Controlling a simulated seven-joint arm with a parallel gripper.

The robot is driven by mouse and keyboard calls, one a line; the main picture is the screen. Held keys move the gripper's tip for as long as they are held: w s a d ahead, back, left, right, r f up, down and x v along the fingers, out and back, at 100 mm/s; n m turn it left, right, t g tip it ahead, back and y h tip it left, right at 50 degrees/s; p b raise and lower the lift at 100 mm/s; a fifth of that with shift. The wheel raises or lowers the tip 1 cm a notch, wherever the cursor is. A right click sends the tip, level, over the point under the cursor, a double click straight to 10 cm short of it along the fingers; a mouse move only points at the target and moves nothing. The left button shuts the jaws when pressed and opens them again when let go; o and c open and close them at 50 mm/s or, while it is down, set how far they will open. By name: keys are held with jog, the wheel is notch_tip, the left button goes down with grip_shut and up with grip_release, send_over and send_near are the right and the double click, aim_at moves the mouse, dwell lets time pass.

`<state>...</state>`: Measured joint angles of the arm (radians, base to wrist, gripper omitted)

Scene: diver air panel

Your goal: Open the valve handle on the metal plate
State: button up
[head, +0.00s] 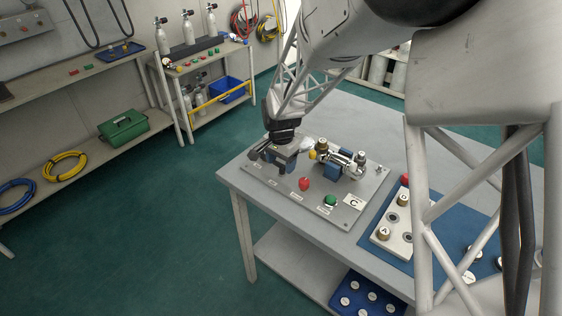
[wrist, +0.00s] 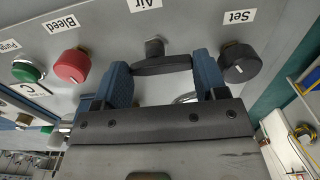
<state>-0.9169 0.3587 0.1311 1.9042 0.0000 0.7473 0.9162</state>
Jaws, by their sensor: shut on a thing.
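The metal plate (head: 262,182) lies on the table, and its grey face also fills the top of the wrist view (wrist: 108,28). The dark valve handle (wrist: 162,65) sits below the "Air" label, on a short dark stem. My gripper (head: 279,158) is low over the plate's far left part. In the wrist view my gripper (wrist: 162,76) has its two blue fingers at the two ends of the handle, shut on it. The handle lies crosswise between the fingers. In the head view the gripper hides it.
A red "Bleed" knob (wrist: 70,66) and a green knob (wrist: 27,68) are left of the fingers. A black "Set" knob (wrist: 240,62) is close to the right finger. Brass and blue fittings (head: 340,160) stand on the plate beside my gripper. A blue mat (head: 372,240) lies to the right.

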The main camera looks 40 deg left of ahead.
jog(key=shift+n, duration=0.4)
jog(key=n, duration=0.3)
jog(key=shift+s, duration=0.1)
jog(key=n, duration=0.4)
jog(key=shift+s+n, duration=0.1)
jog(key=shift+n, duration=0.3)
jog(key=n, duration=0.3)
jog(key=shift+d+n, duration=0.15)
jog(key=shift+n, duration=2.05)
jog(key=o, duration=0.9)
jog(key=shift+o, duration=0.2)
jog(key=shift+r, duration=0.1)
